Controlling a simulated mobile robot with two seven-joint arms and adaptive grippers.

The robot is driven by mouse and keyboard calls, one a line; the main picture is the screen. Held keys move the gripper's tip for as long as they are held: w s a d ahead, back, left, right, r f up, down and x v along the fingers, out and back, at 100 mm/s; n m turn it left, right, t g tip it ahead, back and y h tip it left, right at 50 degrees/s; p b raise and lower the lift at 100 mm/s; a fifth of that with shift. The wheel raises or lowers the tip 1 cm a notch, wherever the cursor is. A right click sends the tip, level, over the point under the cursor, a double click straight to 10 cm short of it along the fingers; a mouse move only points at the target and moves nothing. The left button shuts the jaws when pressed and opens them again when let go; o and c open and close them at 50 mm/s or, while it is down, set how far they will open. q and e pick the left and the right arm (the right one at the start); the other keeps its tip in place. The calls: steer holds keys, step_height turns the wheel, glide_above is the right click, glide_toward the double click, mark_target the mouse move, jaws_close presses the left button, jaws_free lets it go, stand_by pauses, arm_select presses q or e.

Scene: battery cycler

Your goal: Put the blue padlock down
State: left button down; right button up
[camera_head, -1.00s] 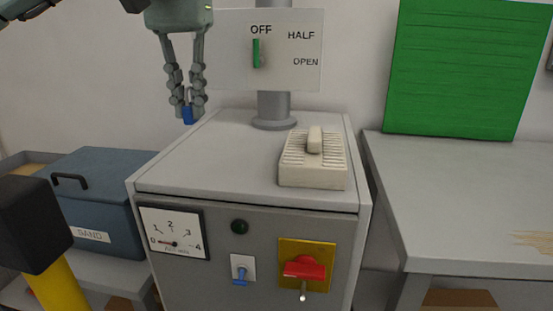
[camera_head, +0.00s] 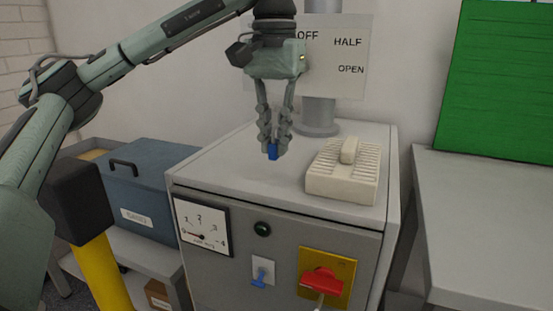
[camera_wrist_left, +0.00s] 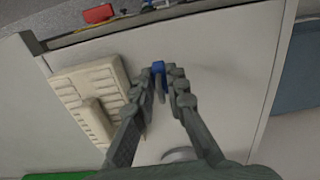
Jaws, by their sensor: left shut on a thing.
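The blue padlock (camera_head: 272,152) is small and sits between the fingertips of my left gripper (camera_head: 273,146). The gripper is shut on it and points down over the left part of the grey cabinet's top (camera_head: 230,168). In the left wrist view the padlock (camera_wrist_left: 158,68) shows at the fingertips (camera_wrist_left: 165,75), with the cabinet top behind it. I cannot tell whether the padlock touches the top or hangs just above it. My right gripper is not in view.
A cream ribbed block with a handle (camera_head: 343,183) stands on the cabinet top, right of the gripper. A grey post (camera_head: 318,115) rises behind. The front carries a dial (camera_head: 202,228), a blue-levered switch (camera_head: 261,270) and a red rotary handle (camera_head: 322,281). The top's left front is clear.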

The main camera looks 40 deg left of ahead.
mark_target(275, 160)
arm_select(q)
steer(key=shift+f, duration=2.05)
steer(key=shift+f, duration=0.1)
steer(key=shift+f, duration=0.1)
steer(key=c, duration=1.5)
jaws_free()
steer(key=shift+c, duration=0.2)
